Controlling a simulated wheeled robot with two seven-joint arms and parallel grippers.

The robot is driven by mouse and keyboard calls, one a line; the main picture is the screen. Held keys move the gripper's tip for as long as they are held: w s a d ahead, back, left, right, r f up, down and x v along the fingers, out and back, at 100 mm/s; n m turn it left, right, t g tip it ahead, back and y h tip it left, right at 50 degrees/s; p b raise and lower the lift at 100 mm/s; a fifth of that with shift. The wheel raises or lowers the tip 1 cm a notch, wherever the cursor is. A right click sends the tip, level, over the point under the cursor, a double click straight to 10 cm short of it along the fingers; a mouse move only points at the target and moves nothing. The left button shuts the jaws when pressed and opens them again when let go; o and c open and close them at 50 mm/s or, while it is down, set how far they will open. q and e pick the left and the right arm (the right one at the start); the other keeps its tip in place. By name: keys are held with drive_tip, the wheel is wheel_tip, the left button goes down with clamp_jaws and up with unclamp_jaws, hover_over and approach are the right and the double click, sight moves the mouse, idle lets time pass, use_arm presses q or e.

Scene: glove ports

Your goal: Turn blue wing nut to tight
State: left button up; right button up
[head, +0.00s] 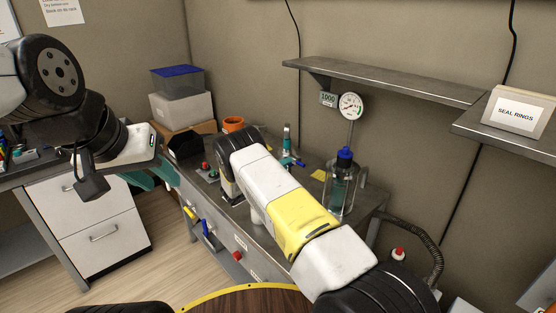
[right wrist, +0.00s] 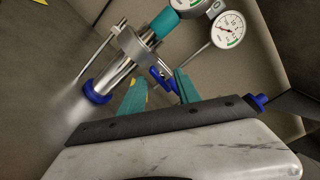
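The blue wing nut (right wrist: 162,80) sits on the side of a metal clamp (right wrist: 133,44) with a teal and metal cylinder in the right wrist view. In the head view, small blue parts (head: 298,162) show beside the teal-topped stand (head: 287,143) on the bench. My right gripper (right wrist: 158,90) is open; its two teal fingers lie either side of the wing nut's near end. I cannot tell whether they touch it. In the head view my forearm hides most of the right gripper. My left gripper (head: 152,180) is at the left, away from the stand, with teal fingers apart.
A pressure gauge (head: 351,106) hangs below the wall shelf (head: 385,80). A blue-capped glass bottle (head: 342,184) stands right of the stand. An orange cup (head: 233,124) and stacked boxes (head: 180,107) are further left.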

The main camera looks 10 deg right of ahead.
drive_tip(key=shift+w+d, duration=0.3)
drive_tip(key=shift+d, duration=0.2)
clamp_jaws()
drive_tip(key=shift+m, duration=8.5)
